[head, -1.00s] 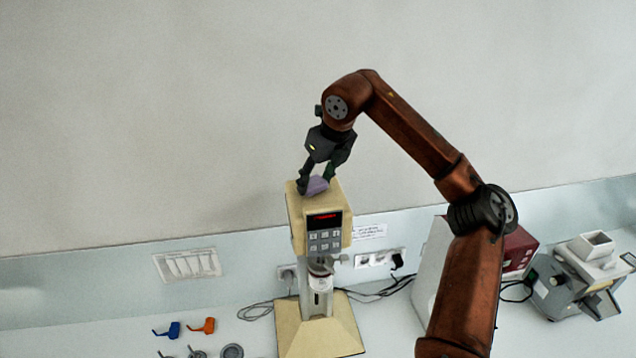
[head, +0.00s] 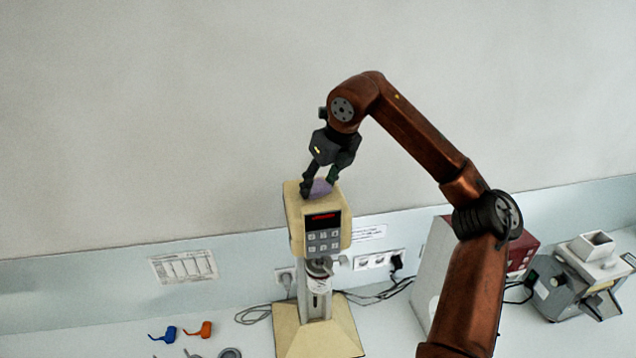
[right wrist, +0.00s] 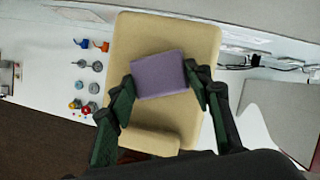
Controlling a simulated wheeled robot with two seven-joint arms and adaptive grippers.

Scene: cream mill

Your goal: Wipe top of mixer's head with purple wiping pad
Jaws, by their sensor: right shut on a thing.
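The mixer's cream-coloured head (head: 291,208) tops a column on a wide base, with a red display and buttons on its front. My right gripper (head: 319,190) is shut on the purple wiping pad (head: 322,187), which is at the top of the head. In the right wrist view the purple pad (right wrist: 159,75) lies between the two fingers (right wrist: 162,92), over the cream top of the head (right wrist: 190,32). I cannot tell how firmly the pad touches the top. My left gripper is not in view.
Blue (head: 164,334) and orange (head: 201,329) small tools lie on the bench left of the mixer. A white and red box (head: 433,262) and a grey machine (head: 566,285) stand to the right. Wall sockets (head: 375,260) with cables are behind.

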